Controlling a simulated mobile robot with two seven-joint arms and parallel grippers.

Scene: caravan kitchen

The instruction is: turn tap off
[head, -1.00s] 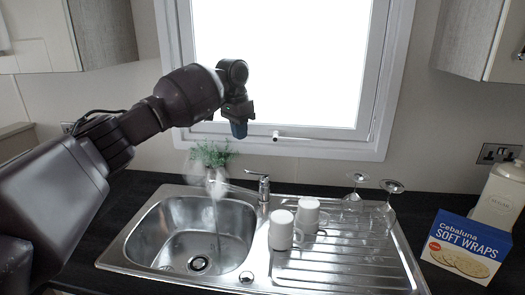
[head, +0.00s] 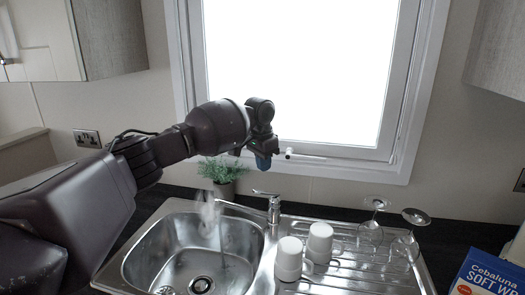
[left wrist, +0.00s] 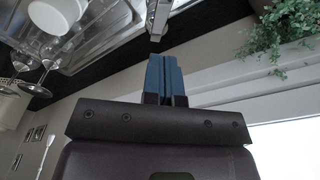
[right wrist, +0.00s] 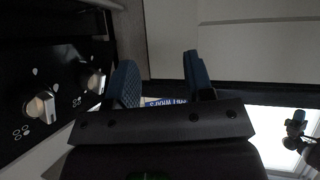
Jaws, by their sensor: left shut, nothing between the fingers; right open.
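The chrome tap (head: 274,212) stands upright behind the sink bowl, its lever on top. Its spout reaches left over the bowl, and a pale stream of water (head: 208,212) runs down from the spout end. My left gripper (head: 263,162) is shut and empty, its blue fingertips just above the tap lever with a gap. In the left wrist view the tap (left wrist: 158,15) lies just beyond the shut fingertips (left wrist: 164,62). My right gripper (right wrist: 162,80) is open and empty, away from the tap; it is not seen in the head view.
The steel sink (head: 160,220) has two white mugs (head: 289,258) and two upturned glasses (head: 371,232) on its drainer, right of the tap. A potted plant (head: 222,172) stands behind the spout. A blue wraps box (head: 490,275) is at right. Knobs (right wrist: 40,107) show near my right gripper.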

